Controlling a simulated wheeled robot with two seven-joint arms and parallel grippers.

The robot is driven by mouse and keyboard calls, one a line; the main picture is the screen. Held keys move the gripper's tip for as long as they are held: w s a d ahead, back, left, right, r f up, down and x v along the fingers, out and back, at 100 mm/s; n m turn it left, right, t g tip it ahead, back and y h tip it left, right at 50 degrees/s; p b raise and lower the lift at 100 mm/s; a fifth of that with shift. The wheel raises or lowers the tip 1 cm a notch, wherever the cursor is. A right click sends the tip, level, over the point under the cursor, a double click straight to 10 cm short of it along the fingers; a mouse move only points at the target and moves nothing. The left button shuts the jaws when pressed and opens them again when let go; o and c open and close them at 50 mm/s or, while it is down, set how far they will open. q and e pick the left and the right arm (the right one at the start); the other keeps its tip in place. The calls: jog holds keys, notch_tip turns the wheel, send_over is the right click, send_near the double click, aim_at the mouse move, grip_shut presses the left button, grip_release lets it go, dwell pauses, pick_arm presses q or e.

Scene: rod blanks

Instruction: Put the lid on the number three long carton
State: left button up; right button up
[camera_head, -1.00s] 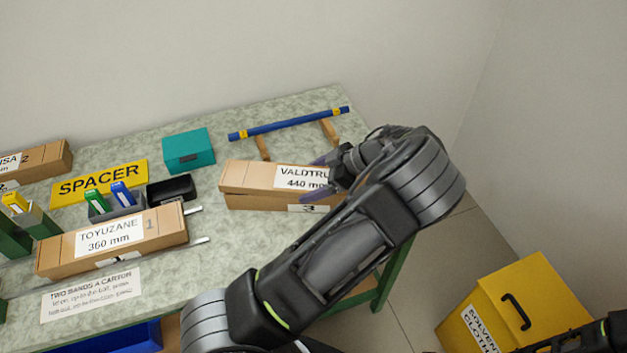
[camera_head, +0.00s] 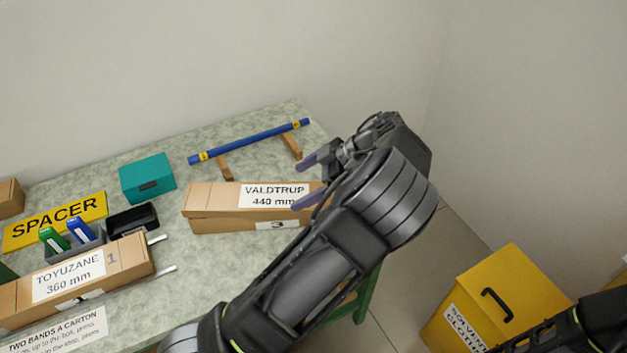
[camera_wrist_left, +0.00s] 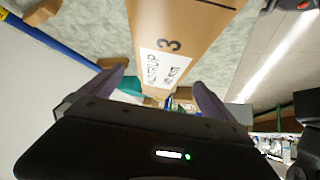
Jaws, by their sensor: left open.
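The number three long carton (camera_head: 208,226) stands on the table in the head view, with a "3" on its front. Its brown lid (camera_head: 212,198), labelled VALDTRUP 440 mm, lies along its top; a dark seam shows between them, and I cannot tell whether it is fully seated. My left gripper (camera_head: 306,180) is open at the right end of the carton, its purple fingers apart. My arm hides that end. In the left wrist view the lid (camera_wrist_left: 190,20), with its "3" and label, extends beyond the open fingers (camera_wrist_left: 162,92). My right gripper is out of view.
A blue rod (camera_head: 250,141) with yellow bands lies on wooden supports behind the carton. A teal box (camera_head: 147,177), a black tray (camera_head: 133,220) and the Toyuzane carton (camera_head: 125,260) stand to the left. A yellow solvent-cloth bin (camera_head: 520,290) stands on the floor at right.

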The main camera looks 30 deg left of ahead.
pick_arm(q)
jog(key=shift+v, duration=1.75)
